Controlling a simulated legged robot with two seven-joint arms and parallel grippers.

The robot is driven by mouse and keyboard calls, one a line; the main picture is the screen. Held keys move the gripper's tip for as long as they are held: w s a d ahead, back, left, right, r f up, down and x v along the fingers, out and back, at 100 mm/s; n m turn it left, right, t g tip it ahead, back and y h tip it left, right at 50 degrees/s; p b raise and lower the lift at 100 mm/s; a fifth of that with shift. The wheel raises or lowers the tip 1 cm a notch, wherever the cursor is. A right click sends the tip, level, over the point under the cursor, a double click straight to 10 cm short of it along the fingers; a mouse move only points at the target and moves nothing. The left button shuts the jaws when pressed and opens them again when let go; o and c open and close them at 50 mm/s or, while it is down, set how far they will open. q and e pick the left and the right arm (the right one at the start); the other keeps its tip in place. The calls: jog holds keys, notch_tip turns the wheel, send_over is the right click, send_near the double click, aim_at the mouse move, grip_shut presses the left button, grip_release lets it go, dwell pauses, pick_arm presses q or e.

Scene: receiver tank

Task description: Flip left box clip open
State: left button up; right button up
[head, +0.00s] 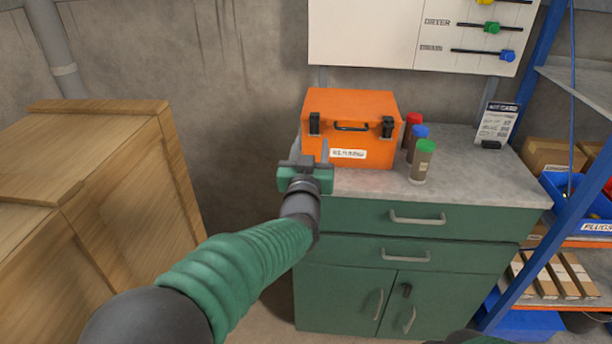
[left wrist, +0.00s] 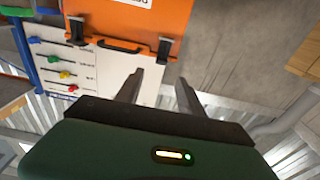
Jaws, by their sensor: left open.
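An orange box (head: 350,105) stands on the workbench with its front towards me. Its left clip (head: 314,123) and right clip (head: 388,126) are black, and both appear to lie flat against the front. A black handle (head: 352,127) sits between them. My left gripper (head: 316,158) is in front of the box's lower left, just below the left clip. The left wrist view is turned over: the left clip (left wrist: 165,48) shows on the right, beyond the open, empty fingers (left wrist: 158,88). The fingers look apart from the clip.
Bottles with red, blue and green caps (head: 423,162) stand right of the box on the green workbench (head: 480,190). A wooden crate (head: 110,190) is at the left. A blue-framed shelf (head: 535,120) is at the right. A slider board (head: 430,35) hangs above.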

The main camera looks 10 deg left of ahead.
pick_arm(q)
jog(key=s, duration=1)
jog(key=shift+s+r, duration=0.2)
jog(key=shift+s, duration=0.15)
dwell(0.5)
